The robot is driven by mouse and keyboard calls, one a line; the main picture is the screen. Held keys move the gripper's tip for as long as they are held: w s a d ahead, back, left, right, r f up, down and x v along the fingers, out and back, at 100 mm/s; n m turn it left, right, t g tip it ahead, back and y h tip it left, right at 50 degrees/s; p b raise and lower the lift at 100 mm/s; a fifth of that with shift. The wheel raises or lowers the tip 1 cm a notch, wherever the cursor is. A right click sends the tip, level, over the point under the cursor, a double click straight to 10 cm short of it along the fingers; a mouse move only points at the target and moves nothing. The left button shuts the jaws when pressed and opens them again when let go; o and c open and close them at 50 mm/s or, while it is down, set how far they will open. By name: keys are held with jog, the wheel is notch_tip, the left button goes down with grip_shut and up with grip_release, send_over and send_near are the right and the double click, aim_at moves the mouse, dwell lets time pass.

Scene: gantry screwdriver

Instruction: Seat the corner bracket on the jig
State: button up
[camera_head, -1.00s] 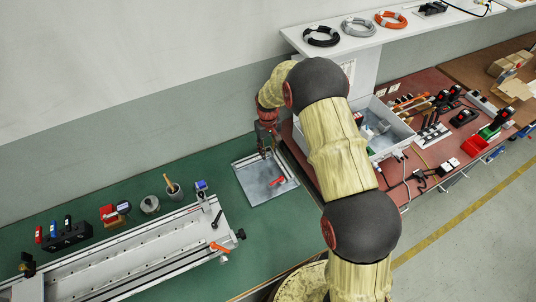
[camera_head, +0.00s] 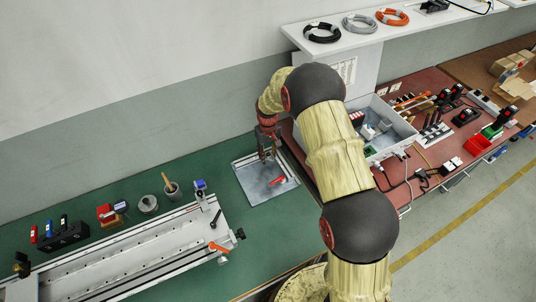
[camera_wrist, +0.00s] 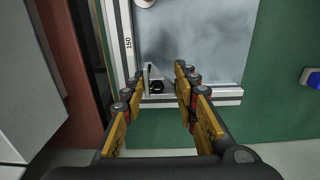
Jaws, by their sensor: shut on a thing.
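The jig is a grey metal plate with light rails along its edges; its plate (camera_head: 255,186) lies on the green bench top. The wrist view shows the plate (camera_wrist: 205,40) and a rail marked 150. My gripper (camera_head: 266,156) is above the plate's far right part. In the wrist view my gripper (camera_wrist: 160,74) points at the corner where two rails meet, shut on a small silver bracket (camera_wrist: 148,74). A dark round spot shows beside the bracket. The fingers partly hide the bracket, and I cannot tell whether it touches the rails.
A red-handled clamp (camera_head: 278,180) sits on the jig's plate. A long grey rail fixture (camera_head: 140,258) lies to the left. A grey bin (camera_head: 398,135) and tools are on the red bench at right.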

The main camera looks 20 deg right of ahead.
aim_at(268, 156)
jog(key=shift+f+b, duration=0.75)
jog(key=shift+f, duration=0.75)
dwell(0.4)
jog(key=o, duration=1.2)
notch_tip(268, 156, up, 12)
jog(key=shift+f, duration=0.1)
